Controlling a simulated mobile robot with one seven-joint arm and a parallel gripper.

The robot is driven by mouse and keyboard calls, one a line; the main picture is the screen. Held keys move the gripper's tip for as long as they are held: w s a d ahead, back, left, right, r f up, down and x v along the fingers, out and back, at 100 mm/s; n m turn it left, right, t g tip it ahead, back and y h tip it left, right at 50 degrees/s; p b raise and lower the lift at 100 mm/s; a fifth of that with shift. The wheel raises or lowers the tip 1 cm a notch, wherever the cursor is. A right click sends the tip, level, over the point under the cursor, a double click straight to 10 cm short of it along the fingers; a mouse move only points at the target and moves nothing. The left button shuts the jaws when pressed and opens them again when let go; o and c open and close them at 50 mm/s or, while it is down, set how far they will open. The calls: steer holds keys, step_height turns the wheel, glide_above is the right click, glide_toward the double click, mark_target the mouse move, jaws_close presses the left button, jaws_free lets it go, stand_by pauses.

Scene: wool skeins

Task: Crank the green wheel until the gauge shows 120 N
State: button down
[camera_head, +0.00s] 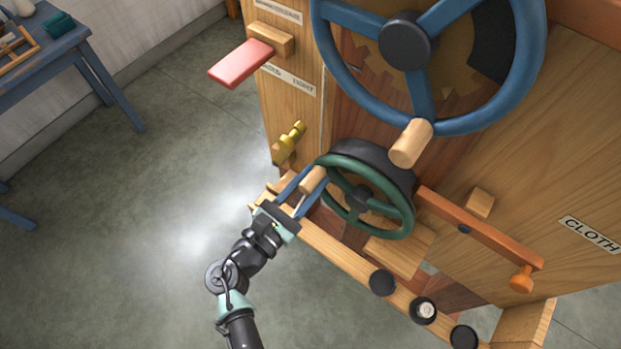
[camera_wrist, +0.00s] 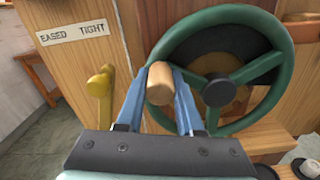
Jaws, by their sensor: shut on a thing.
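The green wheel (camera_head: 402,212) stands on the wooden machine, below a larger blue wheel. It also shows in the wrist view (camera_wrist: 268,66), with a dark hub and spokes. Its wooden crank handle (camera_head: 313,179) is at the wheel's left side. My gripper (camera_head: 306,184) is shut on this handle; in the wrist view its blue fingers lie on both sides of the handle (camera_wrist: 160,83). I cannot make out a gauge reading in either view.
The blue wheel (camera_head: 533,40) with its own wooden handle (camera_head: 410,143) hangs above. A brass lever (camera_head: 289,143) is left of the green wheel, below a label reading EASED and TIGHT (camera_wrist: 73,32). A red paddle (camera_head: 241,64) juts out left. Black knobs (camera_head: 382,283) line the front rail. Open floor lies left.

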stand_by(0.8)
steer(key=shift+s+d+r+m, duration=0.25)
steer(key=shift+r+m, duration=0.25)
steer(key=shift+m, duration=0.2)
steer(key=c, duration=0.5)
jaws_free()
steer(key=shift+c, duration=0.2)
steer(key=b+v, duration=0.1)
steer(key=v, duration=1.2)
